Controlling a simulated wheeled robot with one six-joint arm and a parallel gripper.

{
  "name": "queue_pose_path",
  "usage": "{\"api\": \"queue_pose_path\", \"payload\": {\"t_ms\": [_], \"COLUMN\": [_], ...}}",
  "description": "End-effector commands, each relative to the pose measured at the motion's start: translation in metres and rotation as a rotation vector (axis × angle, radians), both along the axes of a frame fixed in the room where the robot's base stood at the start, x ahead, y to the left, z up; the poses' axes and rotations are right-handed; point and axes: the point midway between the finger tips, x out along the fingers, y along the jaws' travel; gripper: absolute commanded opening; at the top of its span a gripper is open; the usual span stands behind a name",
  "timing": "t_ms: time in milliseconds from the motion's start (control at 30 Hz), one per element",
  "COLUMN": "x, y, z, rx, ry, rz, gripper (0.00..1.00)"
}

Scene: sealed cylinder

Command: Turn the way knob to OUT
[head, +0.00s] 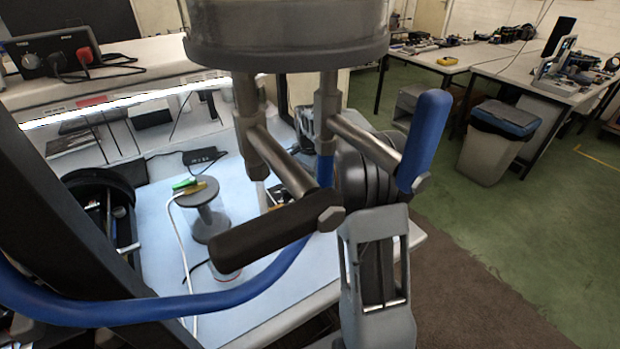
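The grey cylinder (287,30) fills the top middle, cut off by the upper edge. Two grey stems come down from it, each with a metal rod and a lever handle. One handle is dark (270,232) and points lower left; the other is blue (425,140) and stands nearly upright. No OUT marking or label is readable, so I cannot tell which one is the way knob. My arm (375,270) rises from the bottom middle, behind the handles. My gripper cannot be made out; the handles and stems hide what lies behind them.
A blue hose (150,310) curves from lower left towards the stems. A dark post (70,215) stands at left. Open green floor (480,225) lies right, with a bin (490,145).

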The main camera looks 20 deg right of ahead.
Motion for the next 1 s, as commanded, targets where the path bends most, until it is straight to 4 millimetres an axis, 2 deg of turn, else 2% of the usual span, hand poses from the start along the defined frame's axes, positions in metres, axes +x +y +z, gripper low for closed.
{"api": "queue_pose_path", "payload": {"t_ms": [200, 467, 900, 1000], "x": [-0.0005, -0.0004, -0.0004, -0.0004], "y": [-0.0005, -0.0006, -0.0006, -0.0006], "z": [-0.0087, -0.0091, -0.0088, -0.0088], "rx": [0.000, 0.000, 0.000, 0.000], "ry": [0.000, 0.000, 0.000, 0.000], "rz": [-0.001, -0.001, -0.001, -0.001], "gripper": [0.55, 0.55, 0.13, 0.06]}}
